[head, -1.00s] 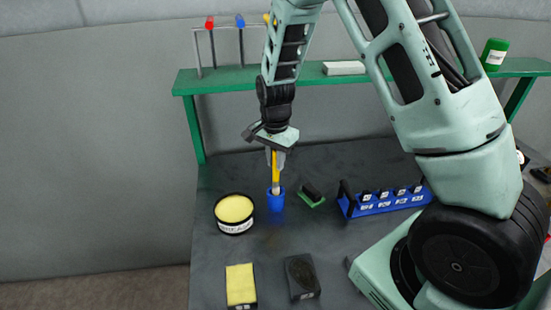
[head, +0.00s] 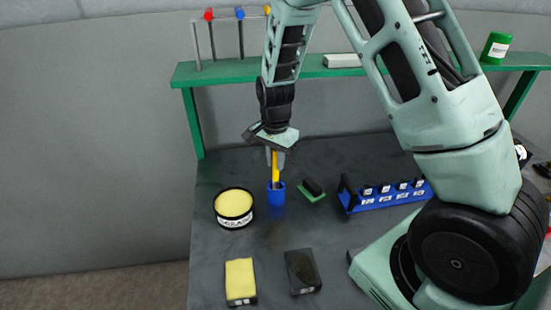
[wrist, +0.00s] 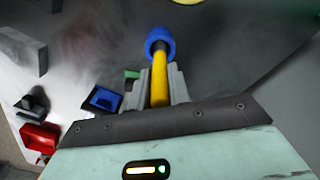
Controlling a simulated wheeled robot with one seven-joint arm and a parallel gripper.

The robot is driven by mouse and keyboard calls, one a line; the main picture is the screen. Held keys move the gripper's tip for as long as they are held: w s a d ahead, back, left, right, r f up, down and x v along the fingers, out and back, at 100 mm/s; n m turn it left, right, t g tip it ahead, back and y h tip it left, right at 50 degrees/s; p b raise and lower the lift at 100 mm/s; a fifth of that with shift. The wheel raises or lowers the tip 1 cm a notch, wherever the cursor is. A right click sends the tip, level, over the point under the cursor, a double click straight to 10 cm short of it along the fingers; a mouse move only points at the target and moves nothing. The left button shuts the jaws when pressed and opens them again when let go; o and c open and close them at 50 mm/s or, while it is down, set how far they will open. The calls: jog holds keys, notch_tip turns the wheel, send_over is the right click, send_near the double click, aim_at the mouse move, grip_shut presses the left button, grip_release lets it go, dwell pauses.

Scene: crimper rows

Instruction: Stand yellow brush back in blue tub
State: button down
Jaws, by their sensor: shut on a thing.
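The yellow brush (head: 275,167) is held upright in my gripper (head: 277,153), its handle between the two fingers. In the wrist view the yellow handle (wrist: 159,78) runs from between my fingers (wrist: 158,88) to the blue tub (wrist: 160,42). In the head view the blue tub (head: 276,194) stands on the dark table directly below my gripper. The brush's lower end is at the tub's mouth and appears to be inside it; that end is hidden by the tub wall. I cannot tell whether it touches the bottom.
A round tin with a yellow top (head: 234,207) stands left of the tub. A green-based block (head: 312,190) and a blue rack (head: 388,197) are to the right. A yellow pad (head: 240,281) and a dark block (head: 303,272) lie in front. A green shelf (head: 230,73) spans behind.

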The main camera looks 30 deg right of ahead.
jog(key=shift+f+b, duration=0.75)
jog(key=shift+f, duration=0.5)
jog(key=c, duration=1.2)
grip_release()
jog(key=shift+c, duration=0.2)
jog(key=shift+r, duration=0.1)
notch_tip(320, 180, up, 17)
jog(key=b, duration=0.2)
jog(key=shift+r, duration=0.15)
